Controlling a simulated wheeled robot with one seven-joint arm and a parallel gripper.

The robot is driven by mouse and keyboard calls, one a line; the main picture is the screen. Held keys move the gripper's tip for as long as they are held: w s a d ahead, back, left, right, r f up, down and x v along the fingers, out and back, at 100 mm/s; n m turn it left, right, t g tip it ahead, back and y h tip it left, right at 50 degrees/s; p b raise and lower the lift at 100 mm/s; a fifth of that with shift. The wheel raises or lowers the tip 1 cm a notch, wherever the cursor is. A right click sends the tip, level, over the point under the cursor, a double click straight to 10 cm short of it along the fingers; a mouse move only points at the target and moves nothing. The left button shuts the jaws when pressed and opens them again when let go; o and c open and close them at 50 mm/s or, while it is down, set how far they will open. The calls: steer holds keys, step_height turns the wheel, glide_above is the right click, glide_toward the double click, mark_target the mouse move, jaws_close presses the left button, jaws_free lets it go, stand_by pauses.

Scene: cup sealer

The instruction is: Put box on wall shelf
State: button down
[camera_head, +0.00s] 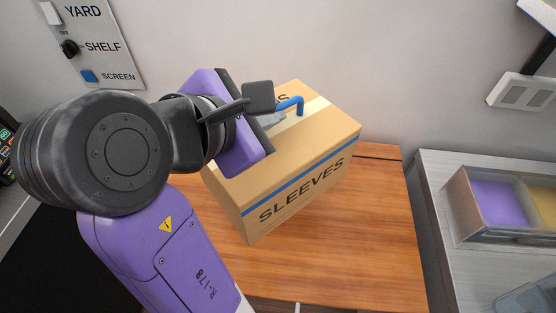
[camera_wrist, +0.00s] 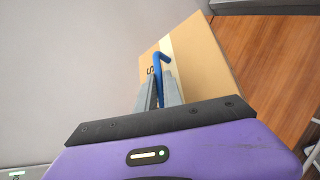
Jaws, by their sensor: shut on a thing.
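A cardboard box (camera_head: 300,170) has "SLEEVES" printed on its front and a blue stripe along its edge. It sits on or just over the brown wooden surface (camera_head: 385,235); I cannot tell whether it touches. A blue handle (camera_head: 290,104) stands up from its top. My gripper (camera_head: 272,118) is over the box top, its fingers shut on the handle. In the wrist view the fingers (camera_wrist: 163,92) close around the blue handle (camera_wrist: 162,60), with the box top (camera_wrist: 200,65) behind.
A wall panel (camera_head: 95,45) with "YARD", "SHELF" and "SCREEN" controls is at the upper left. A grey counter (camera_head: 435,190) with a clear bin (camera_head: 500,205) stands at the right. A socket (camera_head: 522,92) is on the wall. The wooden surface is bare in front of the box.

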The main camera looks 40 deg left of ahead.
mark_target(226, 195)
step_height(226, 195, down, 13)
steer(key=shift+p, duration=0.45)
steer(key=c, duration=1.5)
jaws_free()
steer(key=shift+f, duration=0.15)
steer(key=b+v, duration=0.1)
steer(key=v, duration=1.1)
steer(key=shift+s, duration=0.1)
